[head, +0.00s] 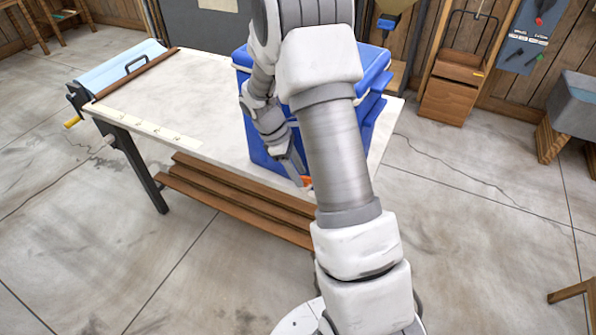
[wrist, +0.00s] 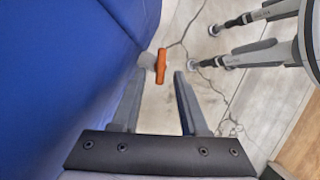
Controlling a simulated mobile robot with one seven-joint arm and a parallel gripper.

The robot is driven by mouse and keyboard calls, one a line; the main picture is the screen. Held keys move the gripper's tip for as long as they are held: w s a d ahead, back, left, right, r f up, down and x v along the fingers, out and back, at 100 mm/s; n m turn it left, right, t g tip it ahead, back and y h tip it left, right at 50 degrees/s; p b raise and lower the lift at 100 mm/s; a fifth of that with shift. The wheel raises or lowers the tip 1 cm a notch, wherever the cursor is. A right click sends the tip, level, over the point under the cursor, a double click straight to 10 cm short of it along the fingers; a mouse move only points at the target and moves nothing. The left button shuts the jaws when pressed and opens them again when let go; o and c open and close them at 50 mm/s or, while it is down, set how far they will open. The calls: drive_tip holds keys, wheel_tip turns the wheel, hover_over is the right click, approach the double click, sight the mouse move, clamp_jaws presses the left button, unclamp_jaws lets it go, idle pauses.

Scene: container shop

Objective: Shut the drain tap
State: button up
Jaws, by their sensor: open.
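The drain tap has an orange handle (wrist: 161,66) on a short grey stub (wrist: 147,61) at the blue cooler's side (wrist: 60,70). In the wrist view the handle points along the line of my fingers. In the head view the orange tap (head: 307,181) shows low on the blue cooler (head: 262,150), partly hidden by my arm. My gripper (wrist: 159,82) is open. Its fingertips lie on either side of the handle's near end in the picture; I cannot tell whether they touch it. My gripper (head: 297,172) is beside the cooler's front face in the head view.
The cooler stands on a pale-topped table (head: 190,95) with brown planks (head: 235,197) on a low shelf. A blue roll-like device (head: 120,65) sits at the table's left end. A wooden stand (head: 452,90) and grey sink (head: 575,105) are at right. Foreground floor is clear.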

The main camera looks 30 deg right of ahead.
drive_tip(key=p+v, duration=0.1)
drive_tip(key=v, duration=1.6)
drive_tip(key=shift+r+p, duration=0.2)
drive_tip(key=shift+p, duration=0.1)
drive_tip(key=shift+a, duration=0.1)
